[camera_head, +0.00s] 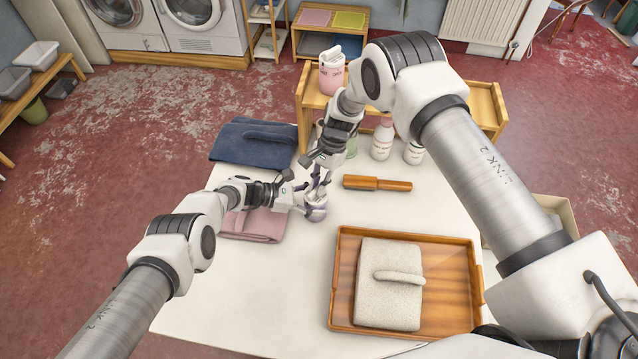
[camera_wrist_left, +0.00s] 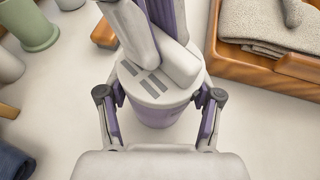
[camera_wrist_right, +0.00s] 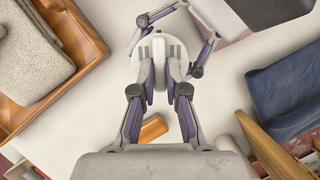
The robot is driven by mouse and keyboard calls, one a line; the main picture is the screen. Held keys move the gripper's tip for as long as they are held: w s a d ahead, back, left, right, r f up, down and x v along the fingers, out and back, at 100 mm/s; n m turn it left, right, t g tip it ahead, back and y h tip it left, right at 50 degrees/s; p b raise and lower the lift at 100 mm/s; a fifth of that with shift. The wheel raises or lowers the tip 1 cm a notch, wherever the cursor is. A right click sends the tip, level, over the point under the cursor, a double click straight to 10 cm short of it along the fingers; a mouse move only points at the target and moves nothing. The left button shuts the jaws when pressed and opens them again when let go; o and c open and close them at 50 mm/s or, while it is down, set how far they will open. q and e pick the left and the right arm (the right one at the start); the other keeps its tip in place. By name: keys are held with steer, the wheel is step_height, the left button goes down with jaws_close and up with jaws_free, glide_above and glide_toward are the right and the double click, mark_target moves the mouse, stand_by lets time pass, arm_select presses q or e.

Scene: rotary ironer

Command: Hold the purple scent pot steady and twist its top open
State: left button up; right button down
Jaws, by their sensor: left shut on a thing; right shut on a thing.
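The purple scent pot (camera_head: 316,212) stands on the white table, with a pale slotted top (camera_wrist_left: 150,82) and a purple body (camera_wrist_left: 160,113). My left gripper (camera_head: 308,205) comes in from the left, low and level, and is shut around the pot's body. It shows with a finger on each side of the body in the left wrist view (camera_wrist_left: 160,100). My right gripper (camera_head: 320,188) comes down from above and is shut on the top. In the right wrist view its fingers (camera_wrist_right: 161,75) close on a raised part over the round pale top (camera_wrist_right: 176,50), hiding some of it.
A wooden tray (camera_head: 455,322) with a folded grey towel (camera_head: 388,290) lies to the right. A pink cloth (camera_head: 256,226) and blue towels (camera_head: 252,143) lie left. Bottles (camera_head: 382,140) stand near the wooden rack (camera_head: 482,105).

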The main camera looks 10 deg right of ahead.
steer(key=n, duration=0.2)
steer(key=n+g+h, duration=0.1)
steer(key=n, duration=0.1)
steer(key=n+h, duration=0.1)
steer(key=n, duration=0.1)
steer(key=shift+w+a, duration=0.2)
steer(key=shift+a, duration=0.15)
steer(key=n+h, duration=0.1)
steer(key=n, duration=0.3)
steer(key=shift+a+g, duration=0.2)
steer(key=shift+g, duration=0.2)
steer(key=shift+a+n+h, duration=0.15)
steer(key=shift+n+h, duration=0.65)
steer(key=shift+n, duration=0.8)
steer(key=c, duration=1.2)
jaws_free()
